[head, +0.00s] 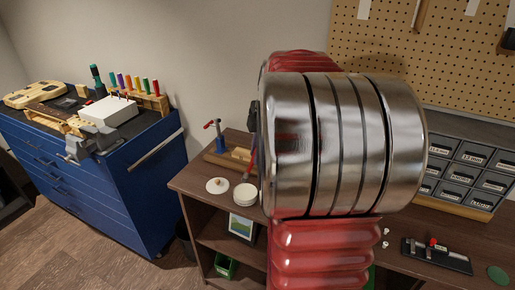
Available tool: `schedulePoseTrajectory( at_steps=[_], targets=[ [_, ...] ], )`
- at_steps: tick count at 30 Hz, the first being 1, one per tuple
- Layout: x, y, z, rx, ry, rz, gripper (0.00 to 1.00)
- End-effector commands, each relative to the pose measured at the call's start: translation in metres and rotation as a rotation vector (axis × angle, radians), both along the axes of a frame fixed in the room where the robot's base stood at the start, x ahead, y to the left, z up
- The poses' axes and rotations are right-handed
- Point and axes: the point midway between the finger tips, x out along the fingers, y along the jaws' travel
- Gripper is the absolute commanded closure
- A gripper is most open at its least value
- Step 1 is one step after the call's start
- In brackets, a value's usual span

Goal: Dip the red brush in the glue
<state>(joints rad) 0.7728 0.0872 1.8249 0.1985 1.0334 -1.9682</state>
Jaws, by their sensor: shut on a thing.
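The red brush (250,162) shows as a thin red strip just left of my large metal arm link. It points down, slightly tilted, toward a round white pot (245,195), which looks like the glue pot, on the brown bench. Its lower end meets the pot's top in the picture; I cannot tell whether it is inside or above. A white round lid (217,185) lies left of the pot. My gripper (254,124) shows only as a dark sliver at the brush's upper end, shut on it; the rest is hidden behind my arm.
A small stand with a blue and red clamp (219,134) stands behind the lid on the bench (195,178). A blue tool cabinet (125,185) is at left. Labelled drawers (470,165) and a black tray (436,256) are at right. My arm hides the bench's middle.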

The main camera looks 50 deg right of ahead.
Motion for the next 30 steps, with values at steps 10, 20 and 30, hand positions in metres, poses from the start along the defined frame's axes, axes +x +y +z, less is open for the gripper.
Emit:
schedulePoseTrajectory(
  at_steps=[10,20,30],
  targets=[
    [0.000,0.000,-0.029,0.001,0.001,-0.001,1.00],
    [-0.001,-0.001,-0.039,-0.001,0.000,-0.001,1.00],
    [-0.001,-0.001,-0.039,-0.001,0.000,-0.001,1.00]
  ],
)
